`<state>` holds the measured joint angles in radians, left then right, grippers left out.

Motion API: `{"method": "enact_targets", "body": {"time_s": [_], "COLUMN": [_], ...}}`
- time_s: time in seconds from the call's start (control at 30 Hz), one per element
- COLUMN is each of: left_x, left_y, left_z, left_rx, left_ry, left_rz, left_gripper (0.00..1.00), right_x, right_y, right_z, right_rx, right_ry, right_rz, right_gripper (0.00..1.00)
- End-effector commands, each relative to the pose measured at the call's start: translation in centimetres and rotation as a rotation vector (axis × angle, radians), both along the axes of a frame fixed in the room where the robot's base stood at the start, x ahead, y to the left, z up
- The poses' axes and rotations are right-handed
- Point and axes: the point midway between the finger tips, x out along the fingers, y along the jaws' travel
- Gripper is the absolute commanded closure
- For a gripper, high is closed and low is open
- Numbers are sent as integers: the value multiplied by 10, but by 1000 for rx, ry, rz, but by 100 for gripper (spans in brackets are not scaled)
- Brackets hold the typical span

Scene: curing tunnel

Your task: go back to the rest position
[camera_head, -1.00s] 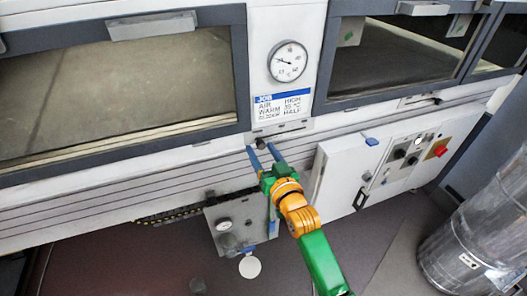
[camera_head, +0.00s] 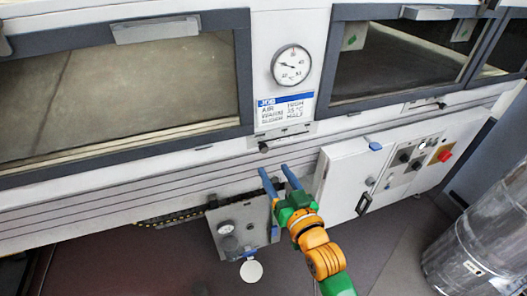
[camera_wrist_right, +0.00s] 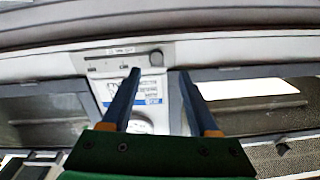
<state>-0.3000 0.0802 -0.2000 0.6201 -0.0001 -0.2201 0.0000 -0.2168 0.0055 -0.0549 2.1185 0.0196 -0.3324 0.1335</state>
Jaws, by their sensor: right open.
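My right gripper (camera_head: 278,170) is open and empty, with two blue fingers and a green body. It is in front of the machine's grooved lower front, below the slider panel (camera_head: 284,139) and apart from it. In the right wrist view the open fingers (camera_wrist_right: 159,75) point toward the slider panel (camera_wrist_right: 122,62) and the job card (camera_wrist_right: 140,92), with clear space between the fingers. The dark slider knob (camera_head: 264,148) is at the left end of its slot. My left gripper is not in view.
A round gauge (camera_head: 291,65) sits above the job card (camera_head: 285,111), between two windows. At the right are a white control box (camera_head: 345,180) with knobs and a red button (camera_head: 445,155), and a silver cylinder (camera_head: 480,235). A grey valve box (camera_head: 240,226) hangs below. Floor is free in front.

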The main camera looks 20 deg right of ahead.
Motion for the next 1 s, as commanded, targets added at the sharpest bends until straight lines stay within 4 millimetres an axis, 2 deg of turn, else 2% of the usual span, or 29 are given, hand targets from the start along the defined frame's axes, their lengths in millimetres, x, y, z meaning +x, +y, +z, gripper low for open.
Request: {"method": "enact_targets", "body": {"time_s": [0.1,0.17,0.27,0.3,0.33,0.37,0.4,0.47,0.5,0.57,0.6,0.7,0.8,0.9,1.0], "left_x": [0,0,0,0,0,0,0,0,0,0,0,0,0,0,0], "left_y": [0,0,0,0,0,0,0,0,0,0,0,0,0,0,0], "left_z": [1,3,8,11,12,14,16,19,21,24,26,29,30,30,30], "left_rx": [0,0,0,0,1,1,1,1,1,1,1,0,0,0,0], "left_ry": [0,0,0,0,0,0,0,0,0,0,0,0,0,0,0], "left_rz": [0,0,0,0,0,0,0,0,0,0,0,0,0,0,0], "left_gripper": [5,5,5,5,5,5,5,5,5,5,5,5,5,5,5], "right_x": [1,1,-9,-21,-33,-47,-71,-112,-144,-195,-228,-300,-346,-366,-368], "right_y": [1,3,9,11,12,13,13,11,8,1,-4,-16,-26,-30,-31], "right_z": [-6,-29,-110,-151,-181,-210,-247,-296,-325,-360,-378,-405,-415,-418,-419], "right_rx": [-3,-13,-53,-75,-93,-112,-136,-171,-197,-234,-256,-304,-332,-344,-346], "right_ry": [17,74,278,381,459,536,639,790,889,1032,1117,1293,1400,1445,1450], "right_rz": [2,8,33,46,57,69,85,109,127,151,167,201,221,231,231], "right_gripper": [40,40,40,40,40,40,40,40,40,40,40,40,40,40,40]}}
